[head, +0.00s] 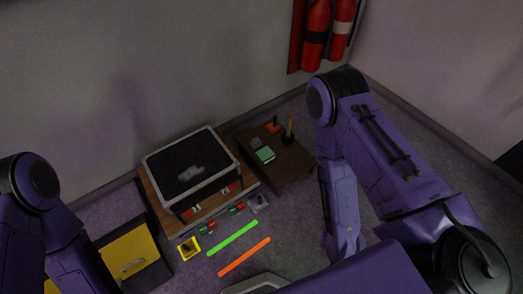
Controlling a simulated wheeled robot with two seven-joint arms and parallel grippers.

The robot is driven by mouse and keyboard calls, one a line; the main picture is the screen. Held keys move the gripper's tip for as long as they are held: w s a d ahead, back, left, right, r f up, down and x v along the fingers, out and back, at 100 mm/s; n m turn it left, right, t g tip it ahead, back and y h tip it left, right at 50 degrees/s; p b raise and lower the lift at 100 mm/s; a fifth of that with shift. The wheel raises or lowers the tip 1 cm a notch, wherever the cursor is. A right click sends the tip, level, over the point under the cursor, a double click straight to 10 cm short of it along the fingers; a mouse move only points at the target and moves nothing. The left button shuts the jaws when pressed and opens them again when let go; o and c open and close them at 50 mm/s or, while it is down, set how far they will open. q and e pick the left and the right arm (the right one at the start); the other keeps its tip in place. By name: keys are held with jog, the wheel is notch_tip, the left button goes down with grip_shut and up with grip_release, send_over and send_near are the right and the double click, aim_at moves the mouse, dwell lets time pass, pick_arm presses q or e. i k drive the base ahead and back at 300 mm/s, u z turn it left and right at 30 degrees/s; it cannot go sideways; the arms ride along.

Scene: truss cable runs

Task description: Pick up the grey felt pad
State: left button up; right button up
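I cannot tell for sure which thing is the grey felt pad. A small grey piece (256,143) lies on the dark brown low table, beside a green block (265,155). A pale grey patch (190,173) also shows on the black top of the framed stand. A grey square piece (258,202) lies on the floor by the stand's right corner. My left arm comes in at the left edge and runs out of the bottom, its gripper out of view. My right arm reaches down at the right of the brown table. Its gripper fingers do not show.
The brown table (290,172) also bears an orange item (273,125) and a wooden-handled tool (289,133). The framed stand (232,160) is left of it. Green (233,238) and orange (245,257) bars lie in front. A yellow-fronted box (125,252) stands lower left. Fire extinguishers (316,35) hang behind.

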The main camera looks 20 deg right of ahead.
aim_at(256, 143)
jog(key=z, duration=2.2)
jog(key=i, duration=2.5)
jog(key=u, duration=3.95)
